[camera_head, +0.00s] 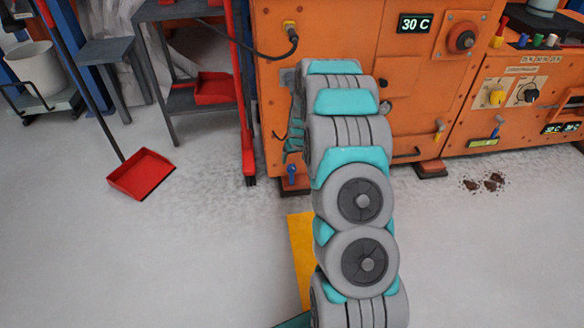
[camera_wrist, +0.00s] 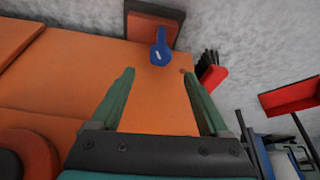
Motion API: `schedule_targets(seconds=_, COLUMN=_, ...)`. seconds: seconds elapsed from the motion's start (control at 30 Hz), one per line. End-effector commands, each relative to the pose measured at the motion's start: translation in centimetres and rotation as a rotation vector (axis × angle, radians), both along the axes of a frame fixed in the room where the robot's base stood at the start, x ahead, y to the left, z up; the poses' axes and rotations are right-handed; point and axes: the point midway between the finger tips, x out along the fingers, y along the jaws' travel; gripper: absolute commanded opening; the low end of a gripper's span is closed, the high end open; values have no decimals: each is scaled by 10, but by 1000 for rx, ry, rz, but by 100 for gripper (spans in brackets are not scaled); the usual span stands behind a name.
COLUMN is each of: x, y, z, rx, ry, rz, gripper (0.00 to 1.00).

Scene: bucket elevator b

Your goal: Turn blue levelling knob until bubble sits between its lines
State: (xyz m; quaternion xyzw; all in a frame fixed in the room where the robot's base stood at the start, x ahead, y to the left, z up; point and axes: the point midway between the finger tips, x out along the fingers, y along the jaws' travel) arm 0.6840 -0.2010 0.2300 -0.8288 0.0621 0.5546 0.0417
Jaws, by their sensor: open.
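The blue levelling knob (camera_head: 292,172) is at the lower left corner of the orange machine, just above its foot. In the wrist view the blue knob (camera_wrist: 160,50) shows beyond the fingertips, roughly centred between them, with a small white mark on it. My gripper (camera_wrist: 158,74) is open and empty, with a visible gap to the knob. In the head view my arm hides most of the gripper. A small yellow-green strip (camera_head: 483,143) on the machine's lower right front may be the level; its bubble and lines are too small to read.
The orange machine (camera_head: 410,100) fills the back. A red broom (camera_head: 248,150) stands close left of the knob; its bristles (camera_wrist: 209,62) show in the wrist view. A red dustpan (camera_head: 141,174) lies farther left. Brown crumbs (camera_head: 492,181) lie at right. The front floor is mostly clear.

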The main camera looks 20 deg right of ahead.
Motion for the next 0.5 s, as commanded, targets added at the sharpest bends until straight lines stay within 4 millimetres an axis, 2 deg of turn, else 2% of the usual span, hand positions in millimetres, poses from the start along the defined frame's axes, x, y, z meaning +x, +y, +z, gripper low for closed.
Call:
schedule_targets(seconds=0.23, x=8, y=-1, z=-17, rx=0, ry=-2, rz=0, gripper=79)
schedule_targets(seconds=0.5, x=22, y=-3, z=-52, rx=-2, ry=-2, rz=1, gripper=79)
